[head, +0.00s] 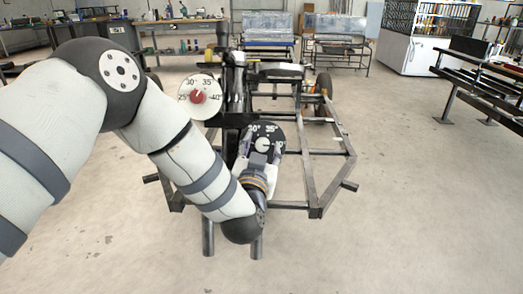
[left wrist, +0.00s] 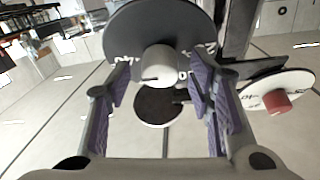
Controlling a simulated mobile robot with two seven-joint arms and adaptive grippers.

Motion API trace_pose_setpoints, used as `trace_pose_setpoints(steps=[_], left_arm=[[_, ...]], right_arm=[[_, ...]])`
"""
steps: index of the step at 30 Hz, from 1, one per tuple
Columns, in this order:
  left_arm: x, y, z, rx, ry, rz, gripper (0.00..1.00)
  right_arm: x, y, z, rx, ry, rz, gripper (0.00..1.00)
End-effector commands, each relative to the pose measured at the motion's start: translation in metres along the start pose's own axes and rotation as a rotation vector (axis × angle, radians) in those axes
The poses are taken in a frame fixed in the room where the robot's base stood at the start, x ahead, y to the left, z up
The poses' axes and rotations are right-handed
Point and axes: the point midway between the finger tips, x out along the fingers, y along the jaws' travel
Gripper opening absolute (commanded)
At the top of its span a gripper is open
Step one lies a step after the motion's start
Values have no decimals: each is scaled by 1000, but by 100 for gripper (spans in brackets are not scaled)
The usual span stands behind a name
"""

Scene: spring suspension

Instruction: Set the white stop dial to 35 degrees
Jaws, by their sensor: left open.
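A black round dial plate (head: 270,130) with white degree marks, 35° near its top, carries a white knob (head: 262,145). A white round dial plate (head: 186,84) marked 25° to 40° carries a red knob (head: 198,97), left of the black one and higher. My left gripper (head: 260,160) is at the black plate. In the left wrist view its open purple-padded fingers (left wrist: 159,78) stand on either side of the white knob (left wrist: 160,62), with gaps visible. The red knob (left wrist: 277,102) shows at the right there. I cannot read either knob's setting. My right gripper is not in view.
Both dials are on a dark metal vehicle frame (head: 315,185) with bars sticking out sideways and forward. Benches and a white cabinet (head: 425,57) stand at the back. A dark rack (head: 478,72) is at the right. The floor around the frame is clear.

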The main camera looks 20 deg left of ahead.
Motion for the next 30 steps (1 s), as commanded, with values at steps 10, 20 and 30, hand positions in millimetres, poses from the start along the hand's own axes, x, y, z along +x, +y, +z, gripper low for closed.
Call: trace_pose_setpoints(steps=[10,20,30], left_arm=[[0,0,0,-1,0,0,7],[0,0,0,-23,0,-9,0],[0,2,-2,-214,2,-92,0]], right_arm=[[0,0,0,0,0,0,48],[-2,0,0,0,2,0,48],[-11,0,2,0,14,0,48]])
